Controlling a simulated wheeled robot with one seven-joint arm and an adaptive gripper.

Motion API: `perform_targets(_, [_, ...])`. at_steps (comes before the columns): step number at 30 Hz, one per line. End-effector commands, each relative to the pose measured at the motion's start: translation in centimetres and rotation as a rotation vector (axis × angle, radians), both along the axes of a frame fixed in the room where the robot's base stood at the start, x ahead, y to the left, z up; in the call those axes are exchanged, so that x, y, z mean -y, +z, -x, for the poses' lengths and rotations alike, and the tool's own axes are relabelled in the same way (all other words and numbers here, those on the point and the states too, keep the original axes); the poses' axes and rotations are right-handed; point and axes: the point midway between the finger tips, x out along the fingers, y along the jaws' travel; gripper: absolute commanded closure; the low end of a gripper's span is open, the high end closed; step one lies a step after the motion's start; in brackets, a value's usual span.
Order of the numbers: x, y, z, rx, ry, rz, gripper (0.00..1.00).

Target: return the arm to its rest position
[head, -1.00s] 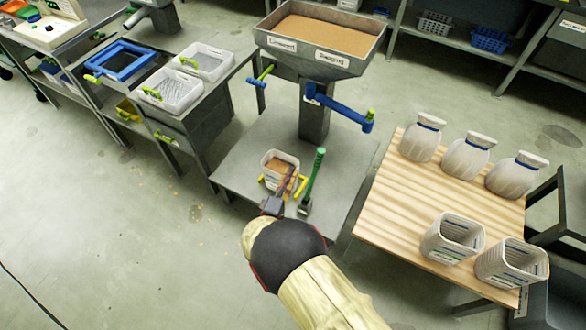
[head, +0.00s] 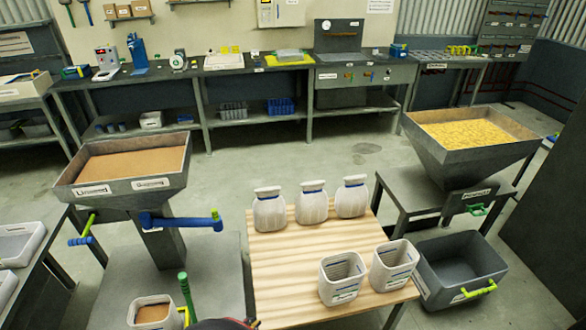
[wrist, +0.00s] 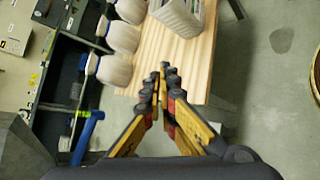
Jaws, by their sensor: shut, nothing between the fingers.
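My gripper (wrist: 162,78) shows in the wrist view with its yellow and black fingers together and nothing between them. It is raised above the floor and points toward the wooden table (wrist: 188,55), apart from everything there. In the head view only a small dark part of my arm shows at the bottom edge, below the wooden table (head: 275,270). A white bin with brown meal (head: 152,313) and a green-handled tool (head: 186,295) stand close to it at the lower left.
Several white sacks (head: 312,203) and two white baskets (head: 342,278) stand on the wooden table. The brown-filled hopper with a blue crank (head: 125,168) is at left, the yellow-filled hopper (head: 468,140) at right. A grey crate (head: 445,262) sits right of the table.

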Motion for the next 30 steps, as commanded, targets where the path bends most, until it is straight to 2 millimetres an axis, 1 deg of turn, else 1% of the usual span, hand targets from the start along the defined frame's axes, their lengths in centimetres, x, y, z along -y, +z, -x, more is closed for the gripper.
perform_targets(1, [2.7,2.1,0.1,-0.058,-0.105,-0.031,1.00])
perform_targets(3, [6.2,4.3,1.0,-0.146,-0.238,-0.080,1.00])
perform_targets(5, [8.7,6.1,2.0,-0.213,-0.345,-0.140,1.00])
perform_targets(6, [10.1,7.3,2.7,-0.255,-0.410,-0.185,1.00])
perform_targets(9, [13.2,10.2,4.5,-0.338,-0.563,-0.321,1.00])
perform_targets(12, [15.6,13.0,6.2,-0.393,-0.695,-0.481,1.00])
perform_targets(15, [17.5,15.8,7.5,-0.417,-0.815,-0.657,1.00])
perform_targets(20, [20.1,20.4,9.1,-0.386,-0.979,-0.953,1.00])
perform_targets(24, [22.7,24.3,10.0,-0.291,-1.099,-1.198,1.00])
perform_targets(26, [24.1,25.9,10.2,-0.233,-1.135,-1.286,1.00])
perform_targets(30, [27.8,29.6,10.3,-0.070,-1.173,-1.426,1.00])
